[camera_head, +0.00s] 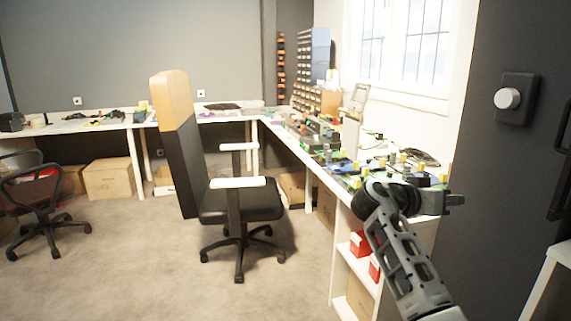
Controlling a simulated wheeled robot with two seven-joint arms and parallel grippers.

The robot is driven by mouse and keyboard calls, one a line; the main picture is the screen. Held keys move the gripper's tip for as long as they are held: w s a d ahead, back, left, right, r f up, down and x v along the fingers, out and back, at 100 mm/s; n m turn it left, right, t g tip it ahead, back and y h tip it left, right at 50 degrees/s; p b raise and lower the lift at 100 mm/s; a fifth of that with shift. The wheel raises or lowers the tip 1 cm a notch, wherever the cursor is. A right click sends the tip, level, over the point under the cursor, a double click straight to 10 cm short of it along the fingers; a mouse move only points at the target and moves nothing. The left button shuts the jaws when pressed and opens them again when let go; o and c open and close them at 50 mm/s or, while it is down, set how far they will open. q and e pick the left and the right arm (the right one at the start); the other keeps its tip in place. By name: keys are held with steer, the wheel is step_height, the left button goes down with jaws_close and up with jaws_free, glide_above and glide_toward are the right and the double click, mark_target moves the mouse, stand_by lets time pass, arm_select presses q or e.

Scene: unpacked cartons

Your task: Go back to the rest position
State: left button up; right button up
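My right arm comes in from the lower right, and my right gripper (453,201) shows at its end, pointing right. It is in front of the near end of the white workbench, close to the dark wall panel. Its fingers are small and seen from the side, so I cannot tell whether they are open or shut. I see no object hanging from it. My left gripper is not in view.
A white L-shaped workbench (312,168) carries many small parts. An office chair (240,205) with a tall black and orange back stands mid-floor. Another chair (42,200) is at left. Cartons (108,180) sit under the bench. The carpet (150,270) in front is clear.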

steer(key=s+a+f+n+t+y+p, duration=0.1)
steer(key=s+a+f+n+y, duration=0.25)
steer(key=f, duration=0.55)
steer(key=s+a+f+n+t+y+p, duration=0.1)
steer(key=s+a+f+n+t+y, duration=0.2)
steer(key=f, duration=0.5)
steer(key=s+a+f+n+y, duration=0.3)
steer(key=s+f+y, duration=0.1)
steer(key=f, duration=0.5)
arm_select(q)
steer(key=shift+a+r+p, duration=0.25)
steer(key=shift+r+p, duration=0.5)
steer(key=shift+p, duration=0.4)
arm_select(e)
steer(key=s+a+n+y, duration=0.1)
steer(key=s+a+y, duration=0.1)
steer(key=s, duration=0.5)
steer(key=s+a+t+y, duration=0.1)
steer(key=s+a+y, duration=0.2)
steer(key=s+a, duration=0.2)
steer(key=s+a+n+y, duration=0.1)
steer(key=s+a+y, duration=0.2)
steer(key=s, duration=0.6)
steer(key=shift+s+a+r+n, duration=0.2)
steer(key=shift+r+n, duration=0.05)
steer(key=shift+n, duration=0.1)
